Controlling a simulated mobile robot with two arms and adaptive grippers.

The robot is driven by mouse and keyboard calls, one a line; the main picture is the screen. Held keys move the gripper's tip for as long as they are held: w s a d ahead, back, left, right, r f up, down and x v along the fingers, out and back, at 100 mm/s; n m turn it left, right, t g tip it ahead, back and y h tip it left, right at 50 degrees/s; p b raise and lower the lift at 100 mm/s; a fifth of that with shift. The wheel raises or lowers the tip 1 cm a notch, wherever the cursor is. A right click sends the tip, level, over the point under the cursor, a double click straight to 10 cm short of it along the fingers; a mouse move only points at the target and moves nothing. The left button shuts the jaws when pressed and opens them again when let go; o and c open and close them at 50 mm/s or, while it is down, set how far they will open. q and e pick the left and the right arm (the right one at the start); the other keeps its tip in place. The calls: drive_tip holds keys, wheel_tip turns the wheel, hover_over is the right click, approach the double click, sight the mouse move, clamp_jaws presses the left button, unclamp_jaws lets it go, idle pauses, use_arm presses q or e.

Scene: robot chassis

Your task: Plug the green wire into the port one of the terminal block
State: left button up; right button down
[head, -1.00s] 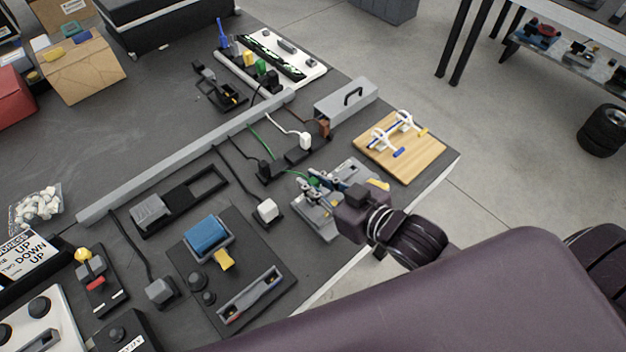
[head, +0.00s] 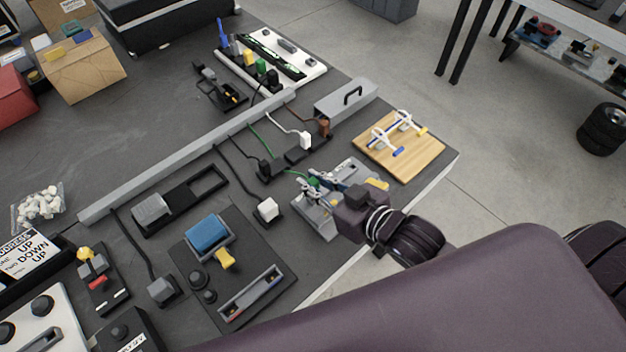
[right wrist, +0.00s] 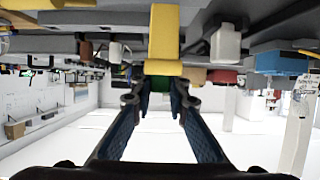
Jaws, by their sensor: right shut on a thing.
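The green wire (head: 262,138) comes out of the long grey cable channel and runs down toward the black socket strip. My right gripper (head: 309,187) is shut on its green plug end, above the grey fixtures near the table's right edge. In the right wrist view a bit of green shows between the fingertips (right wrist: 158,86); most of the plug is hidden. The black socket strip (head: 284,163), which seems to be the terminal block, lies just behind the gripper with black, white and brown plugs on it. Port numbers cannot be read. My left gripper is out of view.
A grey box with a handle (head: 346,98) and a wooden board (head: 400,150) with white clamps stand right of the strip. A white plug on a black base (head: 267,209) is left of the gripper. A yellow block (right wrist: 165,40) shows just beyond the fingertips.

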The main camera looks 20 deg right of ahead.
sight(336, 203)
drive_tip(key=shift+f+b, duration=0.65)
drive_tip(key=shift+f, duration=0.6)
drive_tip(key=c, duration=1.8)
unclamp_jaws()
drive_tip(key=shift+s, duration=0.15)
drive_tip(key=shift+v, duration=3.65)
drive_tip(key=shift+d, duration=0.1)
